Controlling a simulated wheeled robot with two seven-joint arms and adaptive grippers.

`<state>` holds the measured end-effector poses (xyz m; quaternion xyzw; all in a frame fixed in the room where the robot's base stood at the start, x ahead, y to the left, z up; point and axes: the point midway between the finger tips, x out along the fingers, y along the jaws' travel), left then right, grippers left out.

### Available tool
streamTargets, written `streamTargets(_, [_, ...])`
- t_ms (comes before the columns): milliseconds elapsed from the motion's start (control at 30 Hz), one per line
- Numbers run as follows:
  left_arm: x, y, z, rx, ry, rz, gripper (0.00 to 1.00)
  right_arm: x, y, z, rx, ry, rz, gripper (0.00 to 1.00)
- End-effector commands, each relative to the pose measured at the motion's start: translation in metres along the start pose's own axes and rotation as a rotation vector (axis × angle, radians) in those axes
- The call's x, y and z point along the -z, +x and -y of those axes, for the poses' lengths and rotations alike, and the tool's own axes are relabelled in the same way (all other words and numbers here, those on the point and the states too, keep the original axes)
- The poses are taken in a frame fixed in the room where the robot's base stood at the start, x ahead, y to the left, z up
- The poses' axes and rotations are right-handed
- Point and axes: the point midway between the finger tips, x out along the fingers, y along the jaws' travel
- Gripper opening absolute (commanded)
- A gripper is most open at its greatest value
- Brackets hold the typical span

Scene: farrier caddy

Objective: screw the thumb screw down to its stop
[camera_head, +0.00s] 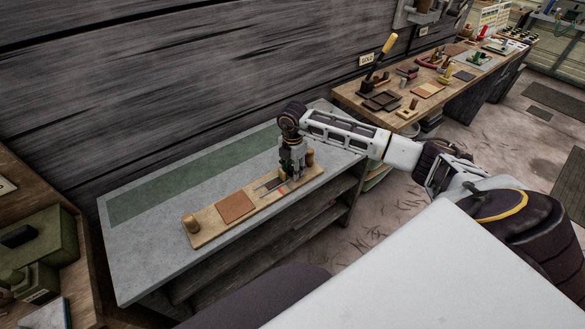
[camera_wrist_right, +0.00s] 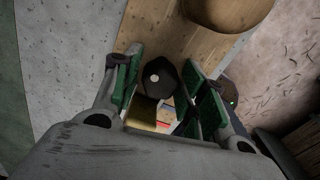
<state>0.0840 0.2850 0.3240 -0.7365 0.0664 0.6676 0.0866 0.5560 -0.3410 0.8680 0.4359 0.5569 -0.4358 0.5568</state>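The thumb screw (camera_wrist_right: 159,88) shows in the right wrist view as a dark rounded head with a small pale spot on top. My right gripper (camera_wrist_right: 160,62) points down with its green-padded fingers on either side of the head. Whether both pads touch it cannot be made out. In the head view my right gripper (camera_head: 291,172) is over the right part of a wooden board (camera_head: 208,223) and hides the screw there. The screw's shank and its stop are hidden. My left gripper is not in view.
The board lies on a grey bench (camera_head: 145,248) with a green strip (camera_head: 180,180). It carries a brown leather square (camera_head: 236,207), a wooden knob (camera_head: 190,223) at its left end and another (camera_head: 310,157) near the gripper. The bench's left part is clear.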

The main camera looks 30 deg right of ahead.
Motion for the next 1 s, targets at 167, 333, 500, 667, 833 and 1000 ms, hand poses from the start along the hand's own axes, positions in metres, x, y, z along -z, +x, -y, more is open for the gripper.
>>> streamTargets(167, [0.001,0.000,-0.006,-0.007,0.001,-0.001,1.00,0.000,0.000,0.000,0.000,0.000,0.000,0.15])
streamTargets(333, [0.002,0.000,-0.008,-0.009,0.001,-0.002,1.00,0.000,0.000,0.000,0.000,0.000,0.000,0.00])
streamTargets(500, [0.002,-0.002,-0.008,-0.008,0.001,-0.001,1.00,0.000,0.000,0.000,0.000,0.029,0.000,0.00])
streamTargets(667, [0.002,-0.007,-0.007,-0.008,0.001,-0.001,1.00,0.001,-0.001,0.000,0.000,0.112,0.000,0.00])
streamTargets(833, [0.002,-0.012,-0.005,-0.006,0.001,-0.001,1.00,0.001,0.000,0.000,0.001,0.215,-0.001,0.00])
streamTargets(1000, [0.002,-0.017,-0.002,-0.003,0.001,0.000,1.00,0.000,-0.001,0.000,0.001,0.317,-0.001,0.00])
